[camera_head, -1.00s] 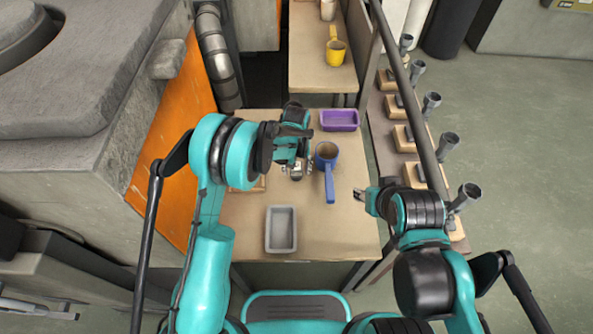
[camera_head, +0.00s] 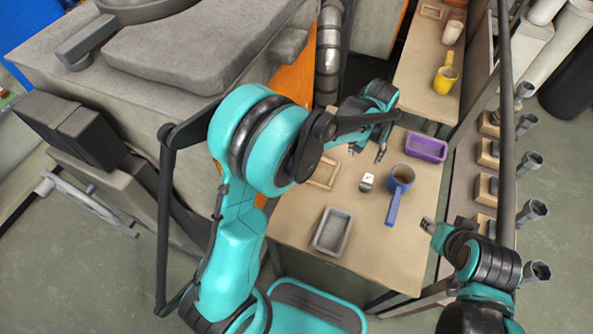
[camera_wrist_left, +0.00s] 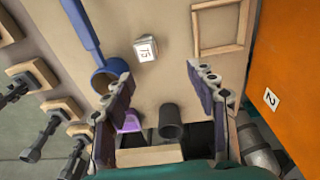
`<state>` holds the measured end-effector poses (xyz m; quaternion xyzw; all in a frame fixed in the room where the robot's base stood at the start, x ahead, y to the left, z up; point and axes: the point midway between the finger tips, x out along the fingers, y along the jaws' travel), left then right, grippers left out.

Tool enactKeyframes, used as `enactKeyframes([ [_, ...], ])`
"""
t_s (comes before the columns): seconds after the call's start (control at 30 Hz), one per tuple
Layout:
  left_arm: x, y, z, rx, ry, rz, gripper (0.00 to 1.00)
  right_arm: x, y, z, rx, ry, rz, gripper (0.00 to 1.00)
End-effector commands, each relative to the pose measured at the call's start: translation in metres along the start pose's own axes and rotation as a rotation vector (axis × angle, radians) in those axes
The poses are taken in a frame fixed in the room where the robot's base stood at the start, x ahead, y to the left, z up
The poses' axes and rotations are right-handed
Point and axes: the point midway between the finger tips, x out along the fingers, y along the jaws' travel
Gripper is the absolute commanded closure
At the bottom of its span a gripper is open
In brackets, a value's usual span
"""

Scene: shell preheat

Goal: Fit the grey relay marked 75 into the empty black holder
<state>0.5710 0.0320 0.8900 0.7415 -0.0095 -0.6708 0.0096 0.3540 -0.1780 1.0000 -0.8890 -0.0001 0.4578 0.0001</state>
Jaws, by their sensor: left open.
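A small grey relay (camera_head: 366,182) with a white label stands on the near table. In the left wrist view the relay (camera_wrist_left: 147,49) has a label that seems to read 75. My left gripper (camera_head: 366,151) is open and empty, just beyond the relay on its far side. Its two fingers (camera_wrist_left: 160,78) are wide apart in the wrist view, with the relay ahead of them. A dark cylinder (camera_wrist_left: 170,121) stands farther back on the table; I cannot tell if it is the black holder. My right gripper (camera_head: 429,226) is at the table's right edge, away from the relay.
A blue ladle (camera_head: 401,179) lies right of the relay. A grey tray (camera_head: 323,246), a shallow wooden frame (camera_head: 332,168) and a purple tray (camera_head: 440,149) are around it. Bare tabletop lies in front.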

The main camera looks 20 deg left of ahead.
Motion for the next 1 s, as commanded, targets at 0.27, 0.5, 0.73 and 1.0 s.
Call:
enactKeyframes([
  [0.27, -0.091, -0.058, 0.053, -0.002, 0.163, 0.020, 0.43, 0.000, 0.000, 0.000, 0.000, 0.000, 0.000, 0.60],
  [0.5, -0.132, -0.099, 0.114, 0.000, 0.305, 0.016, 0.43, 0.000, 0.000, 0.000, 0.000, 0.000, 0.000, 0.60],
  [0.73, -0.141, -0.129, 0.172, 0.003, 0.435, -0.004, 0.43, 0.000, 0.000, 0.000, 0.000, 0.000, 0.000, 0.60],
  [1.0, -0.135, -0.142, 0.203, 0.008, 0.514, -0.025, 0.43, 0.000, 0.000, 0.000, 0.000, 0.000, 0.000, 0.47],
])
